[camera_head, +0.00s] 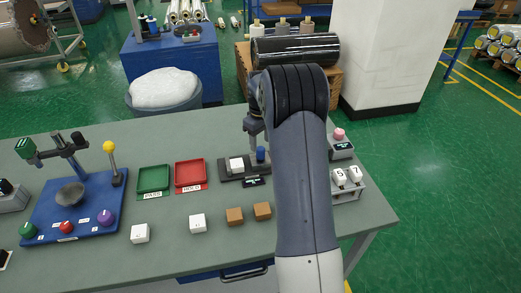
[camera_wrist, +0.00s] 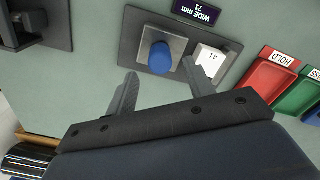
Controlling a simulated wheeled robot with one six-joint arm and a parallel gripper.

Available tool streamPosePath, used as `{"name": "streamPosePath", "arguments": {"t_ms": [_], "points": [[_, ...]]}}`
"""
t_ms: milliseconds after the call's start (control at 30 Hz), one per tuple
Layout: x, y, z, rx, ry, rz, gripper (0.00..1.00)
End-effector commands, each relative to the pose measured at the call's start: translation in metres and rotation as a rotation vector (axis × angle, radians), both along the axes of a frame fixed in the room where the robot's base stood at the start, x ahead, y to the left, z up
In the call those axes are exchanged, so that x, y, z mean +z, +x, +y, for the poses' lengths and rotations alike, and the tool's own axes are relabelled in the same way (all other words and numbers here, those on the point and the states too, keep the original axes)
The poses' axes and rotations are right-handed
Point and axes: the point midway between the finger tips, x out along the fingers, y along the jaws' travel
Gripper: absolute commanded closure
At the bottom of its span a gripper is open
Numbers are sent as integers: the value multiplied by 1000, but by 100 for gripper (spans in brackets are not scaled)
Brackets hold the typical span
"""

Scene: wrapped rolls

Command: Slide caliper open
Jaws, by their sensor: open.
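The caliper is a dark plate (camera_wrist: 134,32) with a grey metal slide (camera_wrist: 178,42) that carries a round blue knob (camera_wrist: 160,57). A white block (camera_wrist: 210,62) marked 41 sits beside the slide. A small display (camera_wrist: 197,11) on the plate appears to read "WIDE mm 71", upside down. In the head view the caliper plate (camera_head: 229,178) lies on the table, with the blue knob (camera_head: 261,155) partly behind my arm. My gripper (camera_wrist: 163,88) is open and empty, its fingers spread toward the knob. One fingertip overlaps the white block in view; I cannot tell whether they touch.
Green tray (camera_head: 153,179) and red tray (camera_head: 190,173) lie left of the caliper. Two white blocks (camera_head: 140,233) (camera_head: 197,223) and two brown blocks (camera_head: 235,216) (camera_head: 262,211) line the front. A blue-based stand (camera_head: 90,215) is at left; a switch box (camera_head: 347,183) is at right.

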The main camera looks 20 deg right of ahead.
Motion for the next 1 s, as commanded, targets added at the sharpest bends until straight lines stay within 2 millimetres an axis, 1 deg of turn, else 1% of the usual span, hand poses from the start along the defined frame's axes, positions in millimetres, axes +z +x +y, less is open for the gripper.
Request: {"name": "streamPosePath", "arguments": {"t_ms": [33,100,200,300,400,767,867,1000], "points": [[10,1,0,0,-1,-5,50],[24,1,0,0,-2,-4,50],[40,1,0,0,-1,-4,50],[51,0,0,0,-1,-3,50],[57,0,0,0,-1,-1,50],[57,0,0,0,0,0,50],[52,0,0,0,0,2,50],[34,-1,0,0,1,5,50]]}}
